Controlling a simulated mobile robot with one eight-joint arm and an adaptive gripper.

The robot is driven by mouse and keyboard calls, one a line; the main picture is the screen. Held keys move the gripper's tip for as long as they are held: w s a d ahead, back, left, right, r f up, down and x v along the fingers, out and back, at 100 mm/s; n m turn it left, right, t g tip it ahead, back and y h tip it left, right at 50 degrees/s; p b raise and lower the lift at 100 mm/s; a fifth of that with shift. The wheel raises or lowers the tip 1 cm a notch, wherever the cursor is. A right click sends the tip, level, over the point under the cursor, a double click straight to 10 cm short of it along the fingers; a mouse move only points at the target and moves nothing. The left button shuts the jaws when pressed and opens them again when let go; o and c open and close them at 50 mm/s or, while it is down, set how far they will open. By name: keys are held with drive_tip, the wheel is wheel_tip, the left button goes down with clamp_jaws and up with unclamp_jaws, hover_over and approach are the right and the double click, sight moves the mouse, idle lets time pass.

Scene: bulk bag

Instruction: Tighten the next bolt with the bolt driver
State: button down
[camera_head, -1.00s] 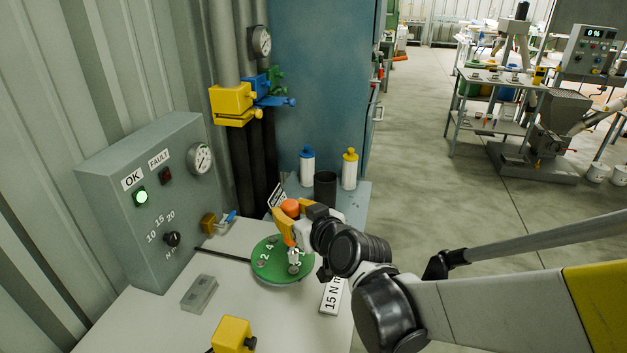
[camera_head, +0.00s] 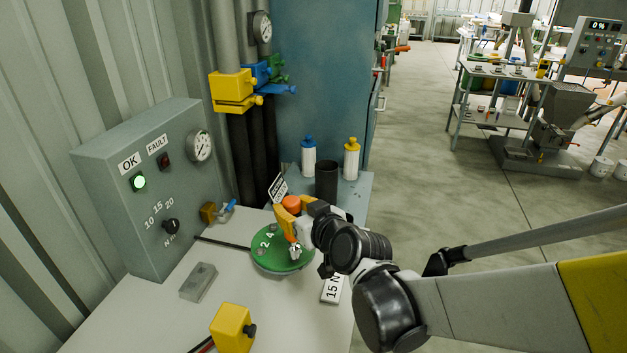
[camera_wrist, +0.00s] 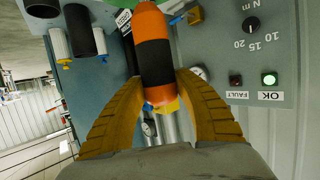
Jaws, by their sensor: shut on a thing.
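The bolt driver (camera_wrist: 154,55), orange with a black band, is between the yellow-orange fingers of my gripper (camera_wrist: 158,88), shut on it. In the head view its orange top (camera_head: 291,203) shows above the fingers. The green round plate (camera_head: 268,256) lies on the bench, with white numerals 2 and 4 and several grey bolts. My gripper and the driver are over its far right part. A silvery piece (camera_head: 294,252) stands on the plate just below the fingers. My gripper and wrist hide part of the plate, and I cannot tell whether the driver touches a bolt.
A grey control box (camera_head: 150,215) stands left, its green OK light (camera_head: 138,182) lit and FAULT dark. A 15 N m label (camera_head: 331,289), a grey block (camera_head: 198,282) and a yellow block (camera_head: 232,327) lie around the plate. A black cup (camera_head: 326,181) and two bottles stand behind.

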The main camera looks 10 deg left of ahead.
drive_tip(key=shift+f+b, duration=0.75)
drive_tip(key=shift+f, duration=0.05)
idle(0.6)
drive_tip(key=shift+s+f, duration=0.1)
idle(1.6)
idle(0.3)
drive_tip(key=shift+r+p, duration=2.55)
drive_tip(key=shift+r, duration=0.85)
drive_tip(key=shift+w, duration=0.2)
